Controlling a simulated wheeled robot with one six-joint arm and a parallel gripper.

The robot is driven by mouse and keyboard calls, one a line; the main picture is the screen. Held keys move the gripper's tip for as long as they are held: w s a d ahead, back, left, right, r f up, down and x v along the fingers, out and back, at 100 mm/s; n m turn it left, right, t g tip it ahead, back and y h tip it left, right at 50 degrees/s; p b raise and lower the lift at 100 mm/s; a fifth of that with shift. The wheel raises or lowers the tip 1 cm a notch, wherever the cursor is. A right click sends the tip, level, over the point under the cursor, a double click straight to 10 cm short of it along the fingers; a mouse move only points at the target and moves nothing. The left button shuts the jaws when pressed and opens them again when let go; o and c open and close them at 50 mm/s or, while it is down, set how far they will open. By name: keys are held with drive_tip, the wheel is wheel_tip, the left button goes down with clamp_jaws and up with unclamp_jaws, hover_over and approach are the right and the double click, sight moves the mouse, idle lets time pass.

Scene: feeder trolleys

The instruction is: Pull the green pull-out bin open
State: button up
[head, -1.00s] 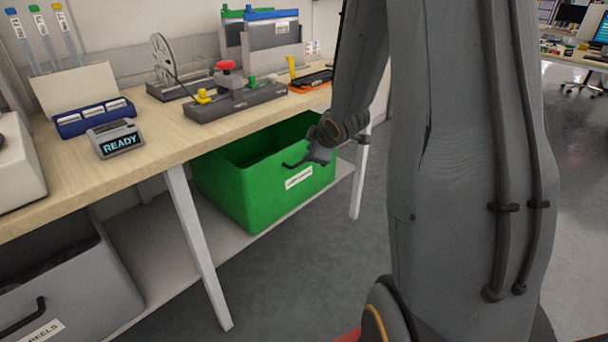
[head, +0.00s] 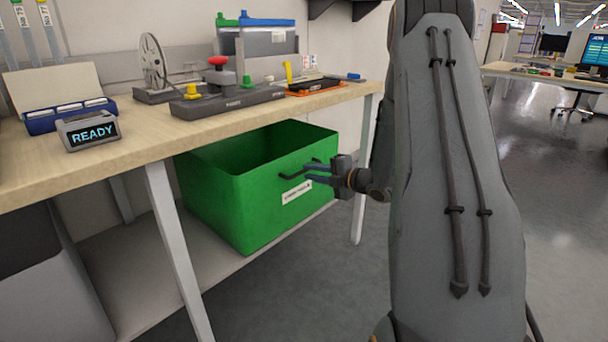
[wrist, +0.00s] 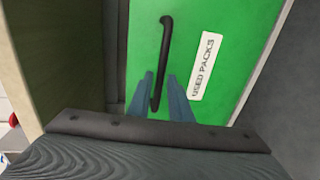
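The green pull-out bin (head: 225,195) sits on the shelf under the bench, open at the top, with a black bar handle (head: 292,173) and a white label on its front. My gripper (head: 308,174) is right at the handle, its fingers pointing at the bin front. In the wrist view, the two blue-grey fingertips (wrist: 163,96) are apart, on either side of the lower part of the black handle (wrist: 164,50). A gap shows between fingers and handle. The label (wrist: 206,66) reads "USED PACKS".
The wooden bench top (head: 130,141) above the bin carries a READY display (head: 90,132), a dark fixture (head: 228,101) and a reel (head: 152,62). A white bench leg (head: 180,250) stands left of the bin. A grey bin (head: 45,290) is at lower left.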

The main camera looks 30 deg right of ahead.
sight(306, 171)
drive_tip(key=shift+x, duration=1.8)
clamp_jaws()
